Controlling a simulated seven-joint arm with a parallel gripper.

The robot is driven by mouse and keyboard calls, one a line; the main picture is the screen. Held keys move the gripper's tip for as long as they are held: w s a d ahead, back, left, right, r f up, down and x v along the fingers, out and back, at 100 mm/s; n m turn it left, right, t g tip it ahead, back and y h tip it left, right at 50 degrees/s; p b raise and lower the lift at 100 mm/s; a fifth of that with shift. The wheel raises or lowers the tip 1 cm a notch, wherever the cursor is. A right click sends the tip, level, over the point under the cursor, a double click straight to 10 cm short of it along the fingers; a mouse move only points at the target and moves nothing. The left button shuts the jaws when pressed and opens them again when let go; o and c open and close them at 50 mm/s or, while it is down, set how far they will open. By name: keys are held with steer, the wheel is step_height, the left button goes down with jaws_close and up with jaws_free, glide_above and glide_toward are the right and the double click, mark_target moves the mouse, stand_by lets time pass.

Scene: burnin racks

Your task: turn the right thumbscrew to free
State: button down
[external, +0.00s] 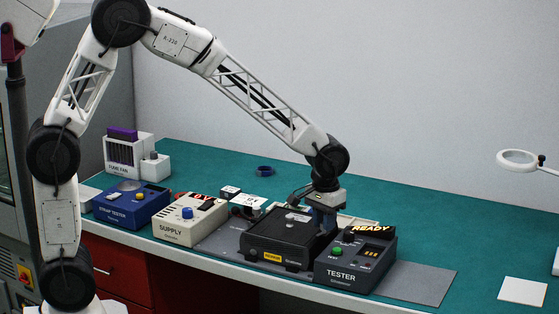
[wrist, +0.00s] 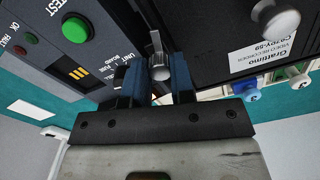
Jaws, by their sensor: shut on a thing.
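The black video recorder (external: 285,232) lies on the bench, with a white label on it (wrist: 268,52). In the wrist view a small silver thumbscrew (wrist: 160,72) sits between the two blue fingers of my gripper (wrist: 160,78), beside the tester; this is the right thumbscrew. My gripper is shut on it, and the fingers hide its sides. Another silver thumbscrew (wrist: 278,17) shows apart from the fingers at the upper right. In the external view my gripper (external: 325,222) is low behind the recorder's right rear corner, and the held thumbscrew is hidden there.
The grey tester (external: 355,262) stands close to the recorder's right, with its display reading READY. The supply box (external: 190,220) and blue strap tester (external: 131,206) stand to the left. Connectors with blue and white knobs (wrist: 252,94) are near the recorder. The right bench is mostly clear.

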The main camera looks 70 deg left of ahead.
steer(key=shift+n, duration=1.4)
steer(key=c, duration=1)
jaws_free()
steer(key=shift+r, duration=0.15)
steer(key=shift+r, duration=3.8)
steer(key=shift+s, duration=0.1)
